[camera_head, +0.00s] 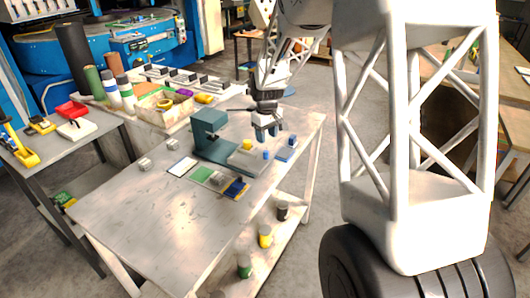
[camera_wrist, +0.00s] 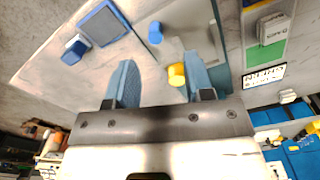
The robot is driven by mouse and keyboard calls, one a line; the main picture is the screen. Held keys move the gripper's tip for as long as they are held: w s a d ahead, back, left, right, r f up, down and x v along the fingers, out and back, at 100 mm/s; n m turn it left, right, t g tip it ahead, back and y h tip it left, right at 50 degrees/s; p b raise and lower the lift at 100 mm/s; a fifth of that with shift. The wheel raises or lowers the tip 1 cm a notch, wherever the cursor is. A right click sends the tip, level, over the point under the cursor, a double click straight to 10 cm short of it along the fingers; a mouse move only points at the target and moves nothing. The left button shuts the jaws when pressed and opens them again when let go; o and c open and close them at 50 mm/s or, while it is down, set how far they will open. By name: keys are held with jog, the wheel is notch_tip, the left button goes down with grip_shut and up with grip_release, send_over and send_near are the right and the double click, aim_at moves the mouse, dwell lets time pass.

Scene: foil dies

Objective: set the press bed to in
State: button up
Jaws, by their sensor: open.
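The teal press (camera_head: 208,128) stands on the table with its head over the left end of its base. The grey press bed (camera_head: 243,160) lies to the right of the head, out from under it. A yellow knob (camera_head: 247,144) and a blue knob (camera_head: 266,155) stand on the bed. My gripper (camera_head: 268,137) is open and empty above the bed's far side. In the wrist view its fingers (camera_wrist: 157,60) spread apart, with the yellow knob (camera_wrist: 177,74) near the right finger and the blue knob (camera_wrist: 155,33) beyond. Contact cannot be told.
A blue pad with a blue knob (camera_head: 293,141) lies right of the bed. Small metal blocks (camera_head: 145,163) sit at left. The table's front left is clear.

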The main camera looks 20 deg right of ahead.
aim_at(266, 152)
jog(key=shift+w+d+f, duration=0.15)
jog(key=shift+w+f, duration=0.65)
jog(key=shift+f, duration=3.9)
jog(key=shift+c, duration=0.3)
grip_shut()
